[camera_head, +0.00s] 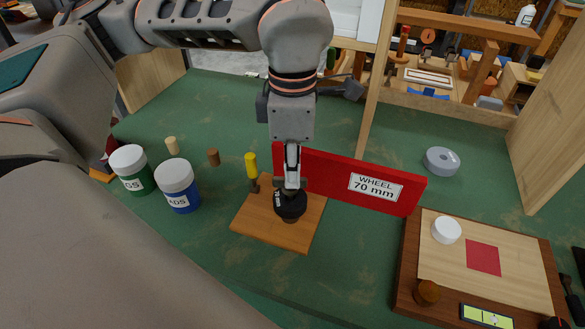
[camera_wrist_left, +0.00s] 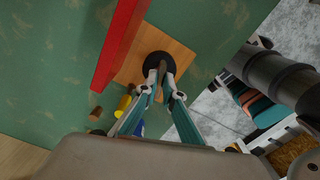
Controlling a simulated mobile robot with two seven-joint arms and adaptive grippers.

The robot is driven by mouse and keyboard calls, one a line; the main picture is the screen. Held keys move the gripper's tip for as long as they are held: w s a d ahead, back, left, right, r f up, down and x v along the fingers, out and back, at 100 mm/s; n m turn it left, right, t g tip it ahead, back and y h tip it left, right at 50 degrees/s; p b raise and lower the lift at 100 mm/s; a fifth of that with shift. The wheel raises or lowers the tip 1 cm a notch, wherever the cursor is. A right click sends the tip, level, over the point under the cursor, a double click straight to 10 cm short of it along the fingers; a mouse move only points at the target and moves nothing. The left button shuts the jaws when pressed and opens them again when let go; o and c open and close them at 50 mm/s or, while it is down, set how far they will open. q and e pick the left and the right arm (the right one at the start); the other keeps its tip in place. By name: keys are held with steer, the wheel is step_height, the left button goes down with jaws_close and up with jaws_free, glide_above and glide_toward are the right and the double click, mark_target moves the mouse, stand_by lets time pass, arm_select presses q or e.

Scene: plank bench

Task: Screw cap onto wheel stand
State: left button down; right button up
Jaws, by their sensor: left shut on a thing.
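My left gripper (camera_head: 291,184) points down and is shut on a black round piece (camera_head: 291,206) marked "70 mm", which I take for the cap. The piece sits low over the wooden base (camera_head: 258,225) of the stand; whether it is threaded on cannot be told. In the left wrist view, the fingertips of my left gripper (camera_wrist_left: 162,75) meet the black round piece (camera_wrist_left: 156,59) above the wooden base (camera_wrist_left: 181,58). A red sign (camera_head: 325,176) reading "WHEEL 70 mm" stands upright behind it. My right gripper is not in view.
Two white-lidded jars (camera_head: 131,170) (camera_head: 177,187), a yellow-handled tool (camera_head: 251,166) and wooden pegs (camera_head: 213,157) stand left of the base. A grey ring (camera_head: 441,161) lies right. A wooden tray (camera_head: 406,270) at front right holds a white disc (camera_head: 446,230) and brown knob (camera_head: 427,292).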

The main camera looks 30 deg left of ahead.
arm_select(q)
steer(key=c, duration=2.1)
jaws_free()
step_height(320, 180, up, 12)
steer(key=shift+s, duration=0.1)
